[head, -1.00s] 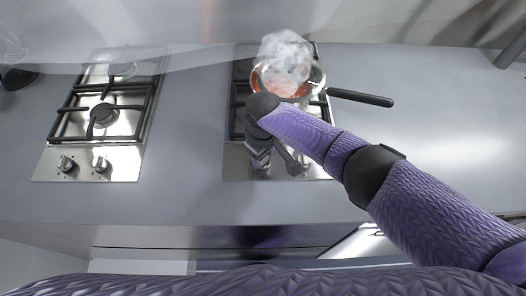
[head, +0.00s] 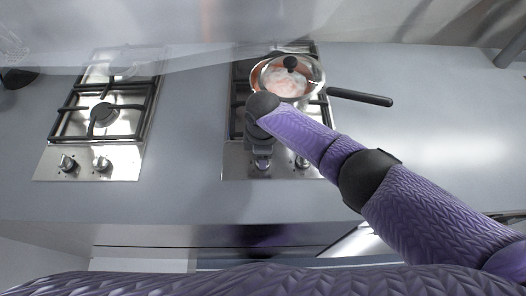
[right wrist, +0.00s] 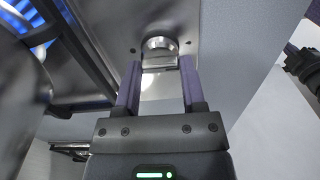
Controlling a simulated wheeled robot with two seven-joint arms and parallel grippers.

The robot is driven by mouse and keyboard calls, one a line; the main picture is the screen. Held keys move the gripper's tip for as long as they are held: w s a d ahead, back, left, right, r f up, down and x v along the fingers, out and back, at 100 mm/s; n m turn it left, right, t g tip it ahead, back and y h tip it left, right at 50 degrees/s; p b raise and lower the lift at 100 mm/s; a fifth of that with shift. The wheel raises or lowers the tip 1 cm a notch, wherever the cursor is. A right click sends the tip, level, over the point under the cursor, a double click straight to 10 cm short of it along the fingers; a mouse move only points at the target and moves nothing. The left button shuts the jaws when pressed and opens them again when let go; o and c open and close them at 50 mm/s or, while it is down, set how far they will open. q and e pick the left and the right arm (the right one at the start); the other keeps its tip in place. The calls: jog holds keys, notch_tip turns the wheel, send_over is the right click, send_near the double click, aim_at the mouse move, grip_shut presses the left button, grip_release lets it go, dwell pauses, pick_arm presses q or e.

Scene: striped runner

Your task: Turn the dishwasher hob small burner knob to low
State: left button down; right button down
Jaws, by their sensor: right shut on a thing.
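The right hob (head: 232,160) is a steel panel with two front knobs. My right gripper (head: 262,154) is over its left knob (head: 263,164), partly hiding it. In the right wrist view the purple fingers of my gripper (right wrist: 159,62) stand either side of this round metal knob (right wrist: 159,43), shut on it. The right knob (head: 303,162) of this hob is free. I cannot read the knob's markings. My left gripper is not in view.
A lidded pan (head: 289,80) with reddish contents stands on the right hob, its black handle (head: 360,97) pointing right. Blue flame (right wrist: 40,42) shows at the wrist view's left. Another hob (head: 92,160) with two knobs is at left. Grey counter is clear between the hobs.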

jog(key=shift+n, duration=0.3)
jog(key=shift+c, duration=0.8)
grip_release()
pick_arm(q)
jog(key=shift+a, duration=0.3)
pick_arm(e)
jog(key=shift+r, duration=0.4)
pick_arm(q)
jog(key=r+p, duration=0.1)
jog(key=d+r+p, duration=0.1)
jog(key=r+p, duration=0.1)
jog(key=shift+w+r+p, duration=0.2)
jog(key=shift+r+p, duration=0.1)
pick_arm(e)
notch_tip(320, 180, up, 9)
